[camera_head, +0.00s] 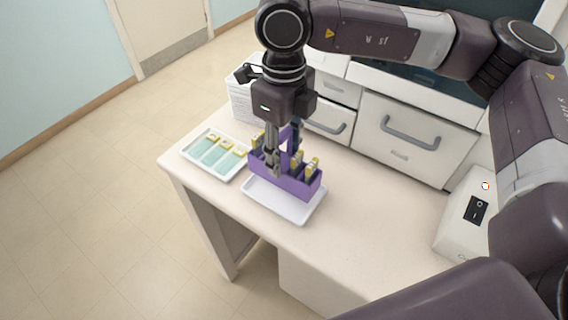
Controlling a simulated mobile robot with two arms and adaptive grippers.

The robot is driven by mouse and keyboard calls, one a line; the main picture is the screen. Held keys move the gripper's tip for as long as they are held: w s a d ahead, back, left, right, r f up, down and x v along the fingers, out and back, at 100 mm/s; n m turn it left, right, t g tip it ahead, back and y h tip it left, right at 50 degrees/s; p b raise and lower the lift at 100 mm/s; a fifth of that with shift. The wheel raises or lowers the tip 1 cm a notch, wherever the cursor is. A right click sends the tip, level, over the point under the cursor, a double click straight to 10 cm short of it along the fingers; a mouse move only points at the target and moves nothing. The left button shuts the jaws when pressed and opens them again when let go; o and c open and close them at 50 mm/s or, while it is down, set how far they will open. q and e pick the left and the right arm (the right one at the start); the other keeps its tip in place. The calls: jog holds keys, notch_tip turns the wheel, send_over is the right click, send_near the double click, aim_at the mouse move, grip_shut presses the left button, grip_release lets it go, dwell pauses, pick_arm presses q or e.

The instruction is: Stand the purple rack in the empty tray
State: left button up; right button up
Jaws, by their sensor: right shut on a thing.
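The purple rack (287,182) holds several slides with yellow ends and is upright at the back part of the white empty tray (286,203). Whether its base touches the tray floor or hangs just above it, I cannot tell. My right gripper (273,166) points down and is shut on the purple rack near its upper middle. The gripper hides part of the rack and its slides. My left gripper is not in view.
Left of the rack, another white tray (185,151) holds several flat teal slides with yellow ends. A white basket (239,101) stands behind, near drawers (414,137). A white device with a black switch (475,208) is at the right. The table between is clear.

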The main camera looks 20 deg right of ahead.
aim_at(284, 162)
notch_tip(284, 162, down, 4)
jog(key=shift+f+p, duration=0.1)
jog(key=shift+p, duration=0.4)
jog(key=shift+f, duration=0.15)
jog(key=shift+f+b, duration=0.1)
jog(key=shift+b, duration=0.2)
jog(key=o, duration=1.2)
jog(key=shift+o, duration=0.2)
